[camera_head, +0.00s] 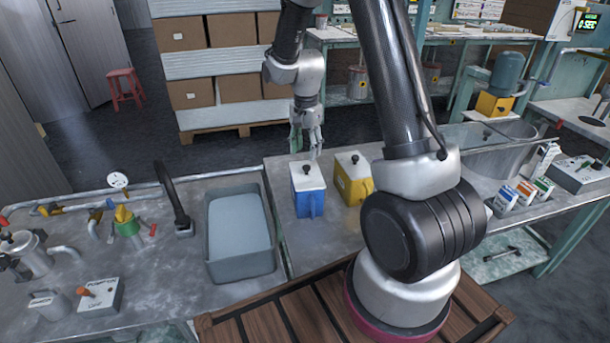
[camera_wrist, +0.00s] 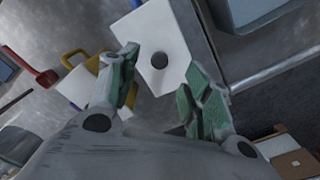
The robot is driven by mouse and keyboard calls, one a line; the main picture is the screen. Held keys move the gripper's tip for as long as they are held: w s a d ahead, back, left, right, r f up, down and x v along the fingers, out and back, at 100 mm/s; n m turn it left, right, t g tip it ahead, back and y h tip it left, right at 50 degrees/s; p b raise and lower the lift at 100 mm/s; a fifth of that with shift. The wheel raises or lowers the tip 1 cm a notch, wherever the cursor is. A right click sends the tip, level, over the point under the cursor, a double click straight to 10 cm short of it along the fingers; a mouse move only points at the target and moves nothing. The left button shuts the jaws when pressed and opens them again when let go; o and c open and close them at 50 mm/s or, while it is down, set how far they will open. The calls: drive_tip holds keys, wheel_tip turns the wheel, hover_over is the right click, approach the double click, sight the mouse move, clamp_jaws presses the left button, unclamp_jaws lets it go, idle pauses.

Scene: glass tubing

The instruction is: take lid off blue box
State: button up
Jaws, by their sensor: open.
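The blue box (camera_head: 309,203) stands upright on the metal bench in the head view. Its white lid (camera_head: 308,180) is on top, with a black knob (camera_head: 306,168) in the middle. The wrist view shows the lid (camera_wrist: 138,38) from above, and the knob (camera_wrist: 159,60) lies between the two fingers in the picture. My gripper (camera_head: 306,150) is open and empty, pointing down just above the lid. It also shows in the wrist view (camera_wrist: 162,86). The exact gap between fingertips and knob is hard to tell.
A yellow box (camera_head: 351,190) with a white lid stands close to the right of the blue box. A grey basin (camera_head: 241,262) is to the left. Small cartons (camera_head: 522,193) and a large metal tub (camera_head: 490,160) are farther right. Bare bench lies in front of the blue box.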

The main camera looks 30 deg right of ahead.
sight(306, 166)
drive_tip(key=f, duration=0.8)
drive_tip(key=shift+w+d, duration=0.2)
drive_tip(key=shift+d, duration=0.05)
drive_tip(key=shift+r, duration=0.1)
clamp_jaws()
